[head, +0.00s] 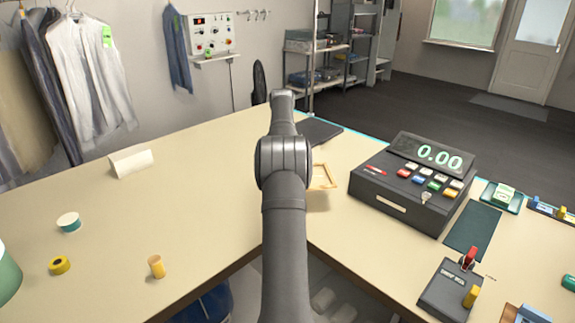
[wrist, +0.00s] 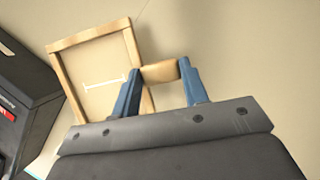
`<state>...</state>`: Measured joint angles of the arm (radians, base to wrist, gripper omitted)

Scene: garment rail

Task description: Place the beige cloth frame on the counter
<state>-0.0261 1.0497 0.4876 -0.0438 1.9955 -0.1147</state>
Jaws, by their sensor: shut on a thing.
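The beige cloth frame (wrist: 90,36) is a square wooden frame with a pale inside and a white mark, on the left of the wrist view. A short tan block at its side (wrist: 160,73) sits between the blue fingers of my gripper (wrist: 160,78), which is shut on it. In the head view part of the frame (head: 324,187) shows just right of my arm, which hides the rest and the gripper. The frame is over the counter (head: 200,165); I cannot tell whether it touches the surface.
A dark cash register (head: 412,185) stands close to the right of the frame. A dark flat pad (head: 318,132) lies behind it. A folded white card (head: 130,161), a yellow roll (head: 60,265) and a tan spool (head: 156,266) are on the left. The middle left of the counter is clear.

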